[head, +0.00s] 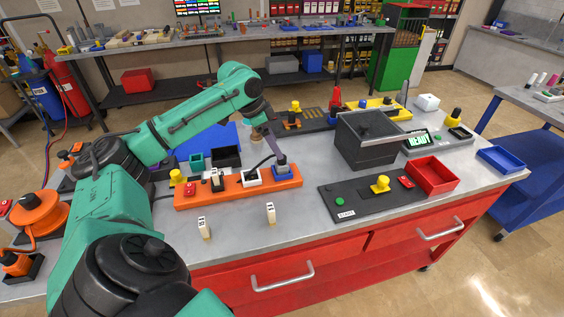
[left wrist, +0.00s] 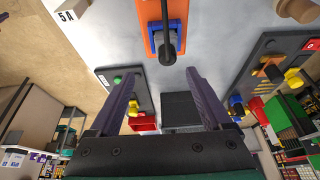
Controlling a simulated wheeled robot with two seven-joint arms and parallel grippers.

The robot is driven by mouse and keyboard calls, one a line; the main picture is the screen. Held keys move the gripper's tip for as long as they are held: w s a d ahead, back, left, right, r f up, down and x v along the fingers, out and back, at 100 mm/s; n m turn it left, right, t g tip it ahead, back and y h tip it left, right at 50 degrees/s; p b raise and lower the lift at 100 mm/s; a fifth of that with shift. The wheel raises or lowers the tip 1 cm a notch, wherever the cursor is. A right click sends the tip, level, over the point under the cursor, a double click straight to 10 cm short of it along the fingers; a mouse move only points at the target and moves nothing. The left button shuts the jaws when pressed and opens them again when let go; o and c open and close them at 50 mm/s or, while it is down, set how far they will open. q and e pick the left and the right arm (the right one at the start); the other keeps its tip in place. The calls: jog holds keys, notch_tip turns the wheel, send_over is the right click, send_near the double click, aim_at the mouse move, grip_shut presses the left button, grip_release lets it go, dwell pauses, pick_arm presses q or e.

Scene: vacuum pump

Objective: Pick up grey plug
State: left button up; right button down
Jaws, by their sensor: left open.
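A grey plug (head: 281,160) sits in a blue socket (head: 283,172) at the right end of the orange strip (head: 225,190). In the left wrist view the grey plug (left wrist: 158,42) shows at the top centre, with a dark rounded part sticking up from it and the blue socket around it. My left gripper (head: 272,143) is just above and behind the plug in the head view. Its purple fingers (left wrist: 163,90) are spread apart with nothing between them. The plug appears beyond the fingertips, and I cannot tell the exact gap. My right gripper is not in view.
A white socket (head: 251,177) with a black cable stands beside the plug on the strip. Small white labelled blocks (head: 270,212) stand in front. A black panel (head: 350,203) with a red tray (head: 432,176) lies to the right. The grey tabletop in front is mostly clear.

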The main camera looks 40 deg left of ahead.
aim_at(282, 165)
pick_arm(q)
jog(key=f, duration=0.1)
jog(key=w+f, duration=0.1)
jog(key=shift+w+a+f+p, duration=0.2)
jog(key=shift+w+f+p, duration=0.1)
jog(key=shift+f+p, duration=0.1)
jog(key=p+x, duration=0.1)
jog(key=x, duration=0.3)
jog(key=shift+p, duration=0.3)
jog(key=shift+f, duration=0.2)
jog(key=shift+c, duration=1.2)
jog(key=c, duration=1)
grip_shut()
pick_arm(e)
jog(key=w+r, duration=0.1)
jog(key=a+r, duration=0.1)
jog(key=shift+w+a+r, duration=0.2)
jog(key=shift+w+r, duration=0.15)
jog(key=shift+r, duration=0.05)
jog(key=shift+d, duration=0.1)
